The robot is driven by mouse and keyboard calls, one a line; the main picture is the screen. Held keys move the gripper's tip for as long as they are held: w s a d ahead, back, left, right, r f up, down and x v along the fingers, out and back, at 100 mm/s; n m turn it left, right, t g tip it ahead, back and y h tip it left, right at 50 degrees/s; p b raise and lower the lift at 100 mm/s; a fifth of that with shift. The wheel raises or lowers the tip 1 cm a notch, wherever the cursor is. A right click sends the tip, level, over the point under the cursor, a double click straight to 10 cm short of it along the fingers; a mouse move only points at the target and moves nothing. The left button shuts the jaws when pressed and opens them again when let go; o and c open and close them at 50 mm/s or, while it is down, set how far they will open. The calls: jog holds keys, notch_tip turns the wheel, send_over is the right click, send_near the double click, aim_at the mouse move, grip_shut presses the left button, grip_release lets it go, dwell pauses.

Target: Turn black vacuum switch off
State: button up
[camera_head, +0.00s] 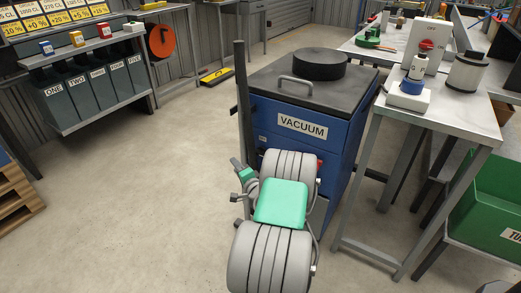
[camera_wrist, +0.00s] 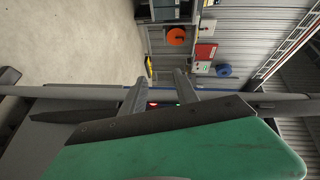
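The vacuum (camera_head: 302,127) is a blue cabinet with a dark lid and a "VACUUM" label, standing beyond my arm in the head view. A small red part (camera_head: 320,164) shows on its front, right of my arm. I cannot make out the black switch; my arm covers much of the vacuum's front. My gripper (camera_head: 238,164) is small in the head view, left of the vacuum's front. In the wrist view its two grey fingers (camera_wrist: 160,76) stand apart with nothing seen between their tips. Small red and green spots (camera_wrist: 165,103) show between the finger bases.
A dark upright post (camera_head: 242,90) rises at the vacuum's left edge. A metal table (camera_head: 455,115) with a white and red device (camera_head: 427,45) stands to the right. A green bin (camera_head: 485,205) is below right. Labelled bins (camera_head: 90,95) stand back left.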

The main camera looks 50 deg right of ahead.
aim_at(261, 156)
jog(key=s+d+f+m+g+h, duration=0.1)
jog(key=s+d+m+h, duration=0.4)
jog(key=s+d, duration=0.3)
jog(key=x, duration=0.7)
jog(key=shift+w+a+f+b, duration=0.25)
jog(key=shift+b, duration=0.1)
jog(key=shift+c, duration=0.5)
grip_shut()
